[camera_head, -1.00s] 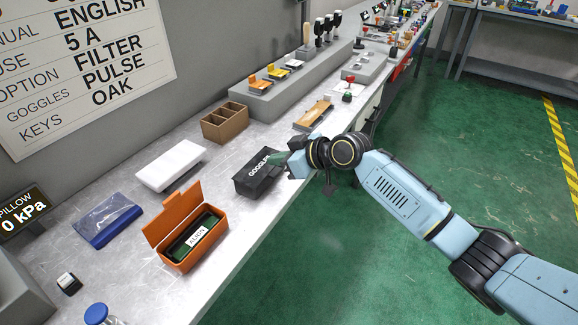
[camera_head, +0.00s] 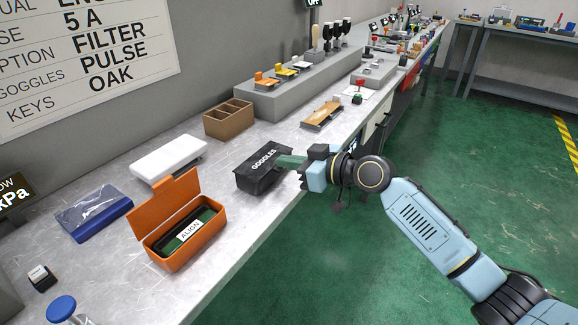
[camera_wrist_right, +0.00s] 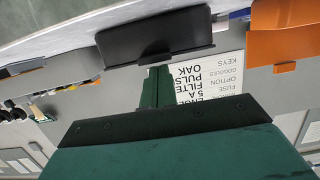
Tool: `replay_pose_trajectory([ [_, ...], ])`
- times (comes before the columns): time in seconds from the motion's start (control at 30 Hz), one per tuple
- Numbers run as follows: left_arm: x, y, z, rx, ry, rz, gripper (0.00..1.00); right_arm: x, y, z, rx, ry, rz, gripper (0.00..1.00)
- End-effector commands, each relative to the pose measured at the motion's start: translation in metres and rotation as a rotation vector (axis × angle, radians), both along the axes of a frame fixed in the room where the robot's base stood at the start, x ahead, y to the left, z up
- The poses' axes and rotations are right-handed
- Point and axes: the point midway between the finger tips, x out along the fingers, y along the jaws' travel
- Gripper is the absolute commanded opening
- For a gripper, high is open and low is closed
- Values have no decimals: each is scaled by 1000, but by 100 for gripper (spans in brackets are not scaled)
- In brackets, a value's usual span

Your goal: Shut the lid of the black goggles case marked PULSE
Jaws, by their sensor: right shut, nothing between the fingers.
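The black case (camera_head: 257,176), lettered GOGGLES, sits near the front edge of the bench in the head view. Its lid (camera_head: 263,158) looks down over the box; I cannot tell whether it is fully shut. No PULSE mark is readable on it. My right gripper (camera_head: 287,162) is shut and empty, its green fingers at the case's right end; contact is unclear. In the right wrist view the black case (camera_wrist_right: 155,40) lies beyond the green fingers (camera_wrist_right: 156,88). My left gripper is not in view.
An open orange case (camera_head: 160,254) holding a thing labelled ALIGN stands to the left. The wall sign (camera_head: 90,55) lists GOGGLES PULSE.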

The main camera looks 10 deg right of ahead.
Motion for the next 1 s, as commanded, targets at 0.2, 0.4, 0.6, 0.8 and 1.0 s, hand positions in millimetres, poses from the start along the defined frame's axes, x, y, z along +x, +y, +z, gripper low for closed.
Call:
replay_pose_trajectory([
  [0.2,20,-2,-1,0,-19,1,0,0,0,-2,11,-9,0,0],
  [0.4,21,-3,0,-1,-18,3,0,0,0,-2,13,-11,0,0],
  [0.6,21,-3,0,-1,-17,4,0,0,0,-2,13,-11,0,0],
  [0.8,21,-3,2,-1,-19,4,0,0,0,1,13,-11,0,0],
  [1.0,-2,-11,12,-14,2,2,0,0,-1,25,14,-11,-1,0],
])
